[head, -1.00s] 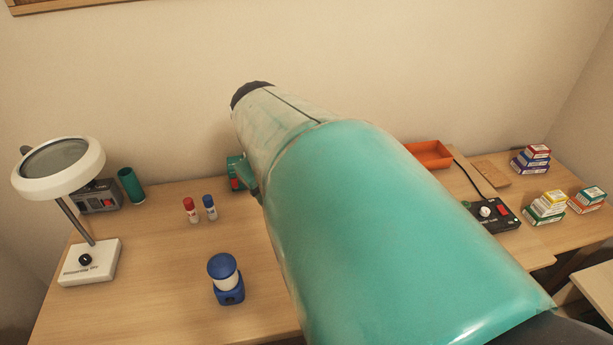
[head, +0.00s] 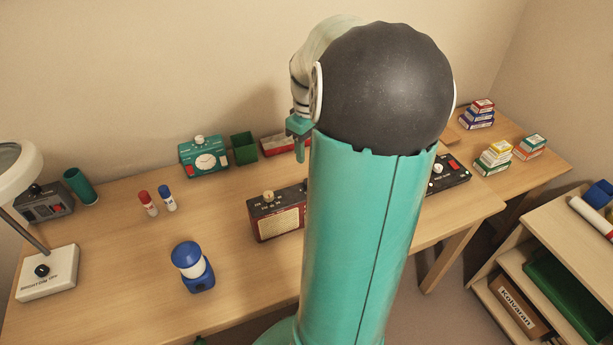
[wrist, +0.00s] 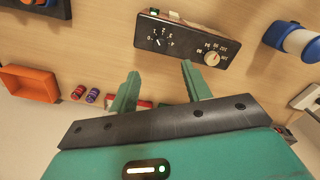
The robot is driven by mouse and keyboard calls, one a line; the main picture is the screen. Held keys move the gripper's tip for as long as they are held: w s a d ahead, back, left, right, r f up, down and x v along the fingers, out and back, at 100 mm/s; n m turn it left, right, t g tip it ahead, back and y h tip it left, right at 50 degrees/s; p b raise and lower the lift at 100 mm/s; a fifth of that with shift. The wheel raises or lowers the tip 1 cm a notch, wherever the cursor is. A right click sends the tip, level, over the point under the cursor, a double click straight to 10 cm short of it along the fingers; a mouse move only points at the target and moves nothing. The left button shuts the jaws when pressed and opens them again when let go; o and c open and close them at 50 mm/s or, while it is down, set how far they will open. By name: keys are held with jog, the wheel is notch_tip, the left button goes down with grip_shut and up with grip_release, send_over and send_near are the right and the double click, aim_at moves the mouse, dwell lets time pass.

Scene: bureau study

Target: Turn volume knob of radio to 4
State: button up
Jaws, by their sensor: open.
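The radio (head: 277,220) is a dark red box with a cream speaker front, standing mid-desk, its right end hidden by my arm. Its black top panel (wrist: 187,54) shows in the wrist view. A dark volume knob (wrist: 159,42) sits inside a white scale from 0 to 4; its exact setting is too small to read surely. A cream knob (wrist: 212,58) beside it has other lettering. My gripper (head: 299,153) points down behind the radio in the head view. In the wrist view my gripper (wrist: 160,70) is open and empty, its fingers apart near the panel's edge.
A blue lantern (head: 193,268) stands left of the radio. Two markers (head: 157,201) stand farther left. A black control box (head: 450,176) is at right.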

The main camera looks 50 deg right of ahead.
notch_tip(320, 180, down, 11)
jog(key=shift+f, duration=0.1)
dwell(0.3)
jog(key=c, duration=1)
